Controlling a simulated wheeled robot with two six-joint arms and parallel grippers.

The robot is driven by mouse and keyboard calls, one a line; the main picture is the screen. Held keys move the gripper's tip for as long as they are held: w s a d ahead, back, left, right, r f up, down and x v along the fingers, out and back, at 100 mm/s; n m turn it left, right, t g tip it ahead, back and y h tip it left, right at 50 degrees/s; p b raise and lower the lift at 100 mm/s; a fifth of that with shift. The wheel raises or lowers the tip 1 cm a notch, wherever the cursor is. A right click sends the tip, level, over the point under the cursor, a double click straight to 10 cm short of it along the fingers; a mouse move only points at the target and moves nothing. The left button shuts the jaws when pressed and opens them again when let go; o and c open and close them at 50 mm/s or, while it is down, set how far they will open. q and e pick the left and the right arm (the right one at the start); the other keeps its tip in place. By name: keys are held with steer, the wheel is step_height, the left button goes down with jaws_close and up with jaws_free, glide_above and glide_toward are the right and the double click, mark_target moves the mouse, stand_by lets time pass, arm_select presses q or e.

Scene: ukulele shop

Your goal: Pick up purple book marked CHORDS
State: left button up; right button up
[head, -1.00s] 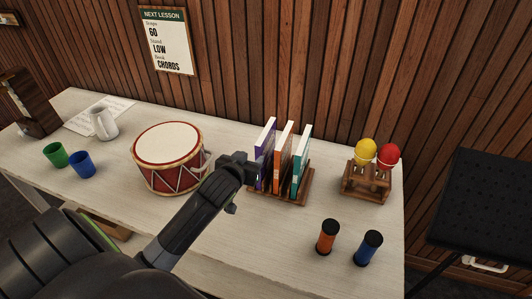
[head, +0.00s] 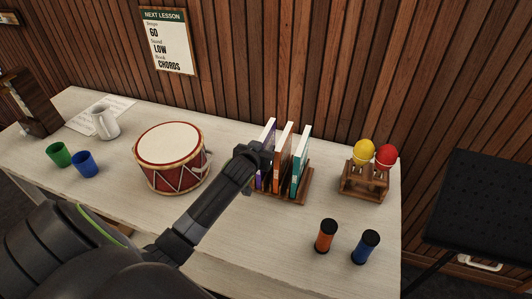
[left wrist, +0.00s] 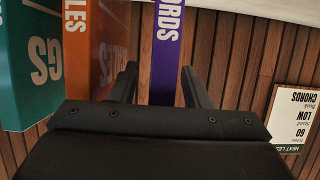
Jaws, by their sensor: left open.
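The purple book (head: 267,134) stands upright at the left end of a wooden rack (head: 290,197), beside an orange book (head: 281,152) and a teal book (head: 300,165). In the left wrist view the purple book (left wrist: 168,40) shows the letters "ORDS" on its spine. My left gripper (head: 262,155) is at the purple book and covers part of it. In the left wrist view its open fingers (left wrist: 160,88) stand on either side of the purple spine, with a gap to each side. My right gripper is not in view.
A red drum (head: 168,158) stands left of the rack. A shaker stand (head: 363,181) with yellow and red shakers is to the right. Orange (head: 326,236) and blue (head: 366,247) cylinders stand near the front right. Wood-panelled wall rises behind the table.

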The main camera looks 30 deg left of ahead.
arm_select(q)
jaws_close()
stand_by(0.3)
steer(key=shift+r, duration=0.15)
